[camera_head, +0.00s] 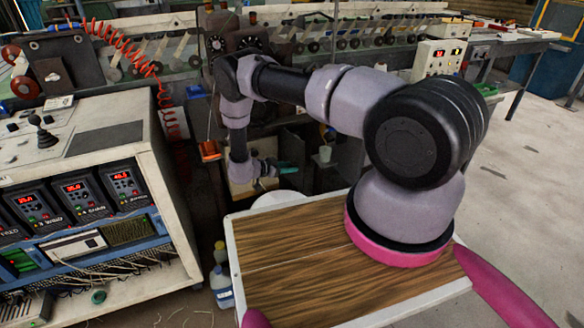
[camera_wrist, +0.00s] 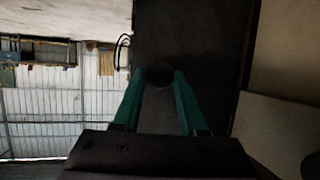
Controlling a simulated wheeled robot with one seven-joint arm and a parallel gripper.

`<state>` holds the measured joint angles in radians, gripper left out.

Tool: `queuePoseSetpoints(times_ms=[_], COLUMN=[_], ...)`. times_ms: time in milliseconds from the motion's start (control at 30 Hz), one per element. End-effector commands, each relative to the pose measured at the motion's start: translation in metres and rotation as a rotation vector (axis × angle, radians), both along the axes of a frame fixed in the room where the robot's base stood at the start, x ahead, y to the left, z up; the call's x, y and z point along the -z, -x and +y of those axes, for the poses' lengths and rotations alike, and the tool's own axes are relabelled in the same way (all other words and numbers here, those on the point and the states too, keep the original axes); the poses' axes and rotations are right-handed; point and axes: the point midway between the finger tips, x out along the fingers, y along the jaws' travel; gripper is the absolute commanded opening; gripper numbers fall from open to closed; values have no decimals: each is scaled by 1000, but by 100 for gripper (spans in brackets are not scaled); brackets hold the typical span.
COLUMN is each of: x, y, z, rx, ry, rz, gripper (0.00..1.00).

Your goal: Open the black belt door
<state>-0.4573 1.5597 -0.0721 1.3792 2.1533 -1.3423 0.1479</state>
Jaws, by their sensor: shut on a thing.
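The black belt door shows in the wrist view as a dark upright panel (camera_wrist: 195,35) filling the middle of the picture. A round dark knob (camera_wrist: 157,76) sits on it between my fingertips. My gripper (camera_wrist: 160,82) has teal fingers, one on each side of the knob, shut on it. In the head view, my gripper (camera_head: 284,168) is beyond the wooden top, low in front of the dark machinery. The door's outline is hard to make out there, and the knob is too small to tell. I cannot tell clearly whether the door stands ajar.
A control cabinet (camera_head: 110,215) with red displays stands at the left. A wood-topped surface (camera_head: 300,268) lies below my arm. A jug (camera_head: 222,285) stands between them. A long machine with rollers (camera_head: 340,40) runs across the back. Open floor (camera_head: 520,190) lies at the right.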

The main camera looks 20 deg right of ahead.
Motion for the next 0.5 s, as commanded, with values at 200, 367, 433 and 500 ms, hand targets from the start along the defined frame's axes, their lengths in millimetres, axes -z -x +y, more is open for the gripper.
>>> queuePoseSetpoints(times_ms=[200,367,433,500], x=[1,0,0,0], y=[-2,-2,-2,-2], z=[5,5,5,5], rx=[54,69,69,70], ry=[-2,0,0,0], rz=[-1,-1,0,0], gripper=[0,0,0,0])
